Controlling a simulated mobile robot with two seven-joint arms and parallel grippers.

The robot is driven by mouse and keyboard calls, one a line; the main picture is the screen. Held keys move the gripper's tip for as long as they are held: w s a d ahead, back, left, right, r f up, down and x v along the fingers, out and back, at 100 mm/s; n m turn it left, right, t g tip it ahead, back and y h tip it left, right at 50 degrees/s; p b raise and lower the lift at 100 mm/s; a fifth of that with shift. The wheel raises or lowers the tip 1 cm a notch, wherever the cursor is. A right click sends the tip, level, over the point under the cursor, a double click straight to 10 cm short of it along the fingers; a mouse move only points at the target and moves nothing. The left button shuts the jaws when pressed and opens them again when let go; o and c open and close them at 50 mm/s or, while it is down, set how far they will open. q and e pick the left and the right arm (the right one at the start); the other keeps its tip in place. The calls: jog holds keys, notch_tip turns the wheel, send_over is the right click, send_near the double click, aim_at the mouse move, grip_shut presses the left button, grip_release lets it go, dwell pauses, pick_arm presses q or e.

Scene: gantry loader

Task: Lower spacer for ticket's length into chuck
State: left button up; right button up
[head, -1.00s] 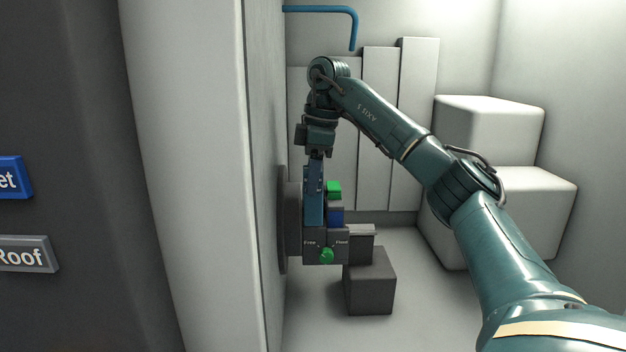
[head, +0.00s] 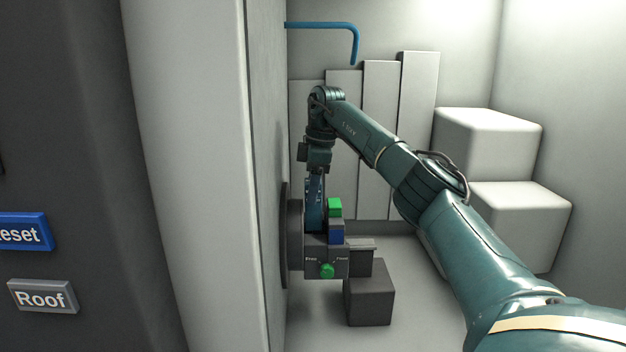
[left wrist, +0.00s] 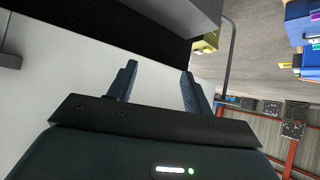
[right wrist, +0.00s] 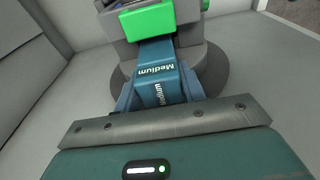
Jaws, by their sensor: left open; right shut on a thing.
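My right gripper (head: 314,190) points down at the chuck (head: 320,255) inside the machine. It is shut on a blue spacer marked "Medium" (right wrist: 157,82), best seen in the right wrist view. The spacer's far end reaches in at the chuck, next to a green block (right wrist: 148,22); how deep it sits is hidden. The chuck carries a green knob (head: 327,270) on its front, with a small label at each side. The green block (head: 334,207) stands above a blue block (head: 336,232). My left gripper (left wrist: 158,82) is open and empty, away from the chuck.
A grey panel with a blue "Reset" button (head: 22,232) and a grey "Roof" button (head: 43,297) is at the left. A blue bent pipe (head: 325,26) hangs above. Pale boxes (head: 488,145) stand at the right; a dark block (head: 369,292) is below the chuck.

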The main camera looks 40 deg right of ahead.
aim_at(313, 213)
jog(key=shift+f+b, duration=0.35)
jog(key=shift+f, duration=0.6)
jog(key=shift+f+b, duration=0.3)
jog(key=shift+f, duration=0.35)
pick_arm(q)
jog(key=shift+d+f+b, duration=0.25)
jog(key=shift+f+b, duration=0.05)
jog(key=shift+b, duration=0.1)
pick_arm(e)
jog(key=shift+f, duration=0.85)
pick_arm(q)
jog(key=shift+w+t, duration=0.15)
jog(key=shift+t, duration=0.15)
pick_arm(e)
jog(key=shift+f, duration=0.25)
jog(key=shift+f, duration=0.4)
jog(key=o, duration=0.8)
jog(key=shift+o, duration=1.3)
pick_arm(q)
jog(key=shift+s+f, duration=0.2)
